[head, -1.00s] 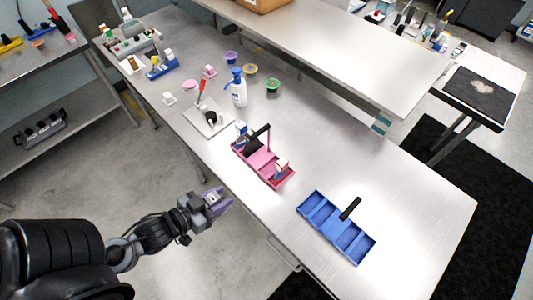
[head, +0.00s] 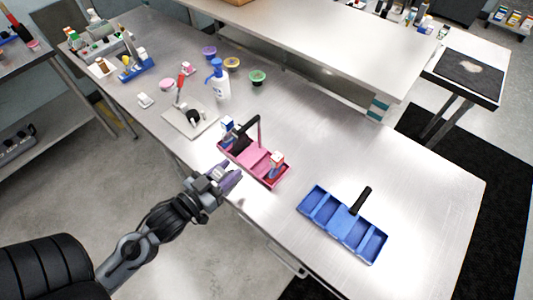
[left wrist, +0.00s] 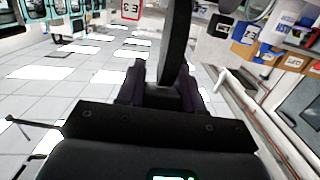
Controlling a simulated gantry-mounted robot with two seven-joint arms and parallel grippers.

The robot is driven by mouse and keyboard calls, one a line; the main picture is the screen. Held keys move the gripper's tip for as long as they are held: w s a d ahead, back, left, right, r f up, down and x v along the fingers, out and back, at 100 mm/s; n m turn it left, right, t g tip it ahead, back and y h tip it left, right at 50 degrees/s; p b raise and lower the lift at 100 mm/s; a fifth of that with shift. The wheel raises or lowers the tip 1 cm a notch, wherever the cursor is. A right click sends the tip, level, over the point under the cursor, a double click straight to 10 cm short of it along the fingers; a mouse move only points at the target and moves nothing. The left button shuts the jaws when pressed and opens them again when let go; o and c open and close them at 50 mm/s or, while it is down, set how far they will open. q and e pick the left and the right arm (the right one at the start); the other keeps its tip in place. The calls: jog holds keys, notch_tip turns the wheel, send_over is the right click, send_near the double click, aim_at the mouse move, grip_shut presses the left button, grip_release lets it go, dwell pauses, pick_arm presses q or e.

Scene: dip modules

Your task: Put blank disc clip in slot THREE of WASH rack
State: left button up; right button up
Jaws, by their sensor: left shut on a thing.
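My left gripper (head: 234,178) has purple fingers and is at the front edge of the table, close to the near-left side of a pink rack. In the left wrist view the fingers (left wrist: 168,90) are shut on a dark upright bar (left wrist: 176,45); I cannot tell whether it is the blank disc clip. The pink rack (head: 272,185) has compartments, a black upright piece and small bottles in its ends. A blue rack (head: 340,238) to its right has empty-looking compartments and a black upright piece (head: 361,199). My right gripper is not in view.
A pale tray (head: 205,125) with a small dark-and-white item lies behind the pink rack. A spray bottle (head: 219,85) and coloured pots, including a green one (head: 258,77), stand farther back. A raised shelf (head: 340,50) runs along the far side. The table right of the blue rack is clear.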

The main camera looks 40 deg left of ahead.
pick_arm(q)
jog(key=w, duration=1.2)
jog(key=f, duration=0.2)
jog(key=w+f, duration=0.1)
jog(key=f, duration=0.2)
jog(key=shift+w+f, duration=0.3)
jog(key=shift+w, duration=0.05)
jog(key=w+g, duration=0.1)
jog(key=w+g+p, duration=0.1)
jog(key=g, duration=0.1)
jog(key=shift+w+a+f+g+p, duration=0.1)
jog(key=shift+w+f+g+p, duration=0.1)
jog(key=shift+f+g+p, duration=0.15)
jog(key=shift+s+f, duration=0.15)
jog(key=shift+f, duration=0.15)
